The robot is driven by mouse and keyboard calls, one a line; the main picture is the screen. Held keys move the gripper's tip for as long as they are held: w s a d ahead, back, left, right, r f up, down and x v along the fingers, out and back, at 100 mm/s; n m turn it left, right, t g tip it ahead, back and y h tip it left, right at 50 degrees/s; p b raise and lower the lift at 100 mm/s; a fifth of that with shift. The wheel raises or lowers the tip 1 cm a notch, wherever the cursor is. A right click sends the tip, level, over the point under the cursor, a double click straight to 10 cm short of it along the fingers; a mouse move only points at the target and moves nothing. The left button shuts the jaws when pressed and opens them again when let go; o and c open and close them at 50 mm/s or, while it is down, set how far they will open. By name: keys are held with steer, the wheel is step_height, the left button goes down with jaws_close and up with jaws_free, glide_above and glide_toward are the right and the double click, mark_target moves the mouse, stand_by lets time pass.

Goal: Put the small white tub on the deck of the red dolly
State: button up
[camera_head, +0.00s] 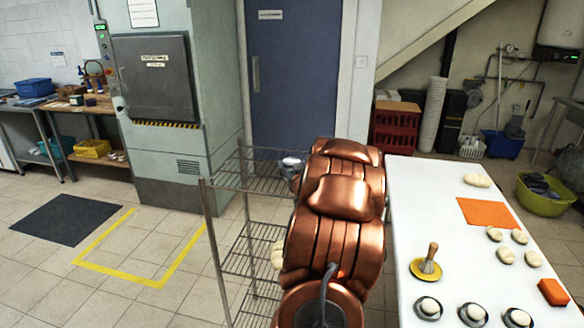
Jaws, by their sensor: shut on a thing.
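My copper-coloured arm reaches forward through the middle of the view and hides what lies behind it. My gripper is not visible; the arm covers where its end would be. I cannot make out the small white tub for certain. A small pale grey-white thing (291,161) shows at the arm's left edge, by the rack's top, too small to identify. No red dolly can be made out.
A wire rack (232,222) stands left of my arm, with pale round things (278,254) on a shelf. A white table (408,218) with dough pieces and an orange mat (487,212) stands right. Red crates (395,127) stand behind.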

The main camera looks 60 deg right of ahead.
steer(key=shift+f, duration=0.7)
steer(key=shift+f, duration=0.15)
steer(key=o, duration=1.3)
steer(key=shift+o, duration=0.2)
